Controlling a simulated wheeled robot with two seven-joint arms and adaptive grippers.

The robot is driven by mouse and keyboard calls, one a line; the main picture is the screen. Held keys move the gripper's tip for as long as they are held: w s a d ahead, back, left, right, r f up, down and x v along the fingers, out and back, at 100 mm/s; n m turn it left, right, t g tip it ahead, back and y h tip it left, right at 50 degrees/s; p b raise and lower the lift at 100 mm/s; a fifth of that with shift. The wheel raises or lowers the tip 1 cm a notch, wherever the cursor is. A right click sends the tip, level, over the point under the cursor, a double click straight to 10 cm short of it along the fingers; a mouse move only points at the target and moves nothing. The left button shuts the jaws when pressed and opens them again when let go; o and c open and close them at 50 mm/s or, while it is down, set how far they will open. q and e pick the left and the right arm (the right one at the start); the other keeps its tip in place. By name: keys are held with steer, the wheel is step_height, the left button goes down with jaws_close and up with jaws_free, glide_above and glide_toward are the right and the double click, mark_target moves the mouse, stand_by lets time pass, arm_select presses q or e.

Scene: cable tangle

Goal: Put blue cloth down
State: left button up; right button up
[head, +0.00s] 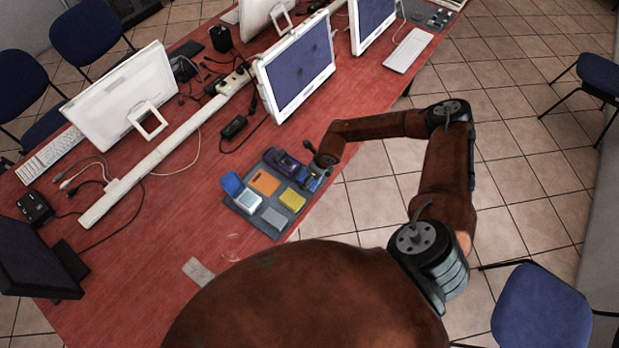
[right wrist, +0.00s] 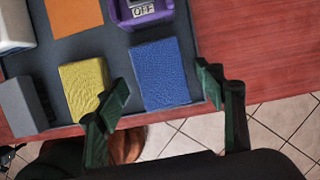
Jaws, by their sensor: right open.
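The blue cloth (right wrist: 160,73) is a textured blue block lying in the grey tray (right wrist: 120,48), beside the tray's edge. In the head view the blue cloth (head: 314,184) shows at the tray's right end, partly under my right gripper (head: 323,168). In the right wrist view my right gripper (right wrist: 163,80) is open, with one green-black finger on each side of the cloth. The left finger is near the gap between the blue cloth and a yellow sponge-like block (right wrist: 84,88). I cannot tell whether the fingers touch the cloth. My left gripper is not in view.
A purple device marked OFF (right wrist: 140,10), an orange piece (right wrist: 73,15) and a grey block (right wrist: 24,103) share the tray. Monitors (head: 296,68), a white cable channel (head: 150,150) and loose cables stand behind on the red table (head: 150,235). Tiled floor lies beyond the table's edge.

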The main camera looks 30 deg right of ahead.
mark_target(313, 183)
steer(key=v, duration=0.6)
steer(key=shift+a+r, duration=0.3)
steer(key=shift+r, duration=0.15)
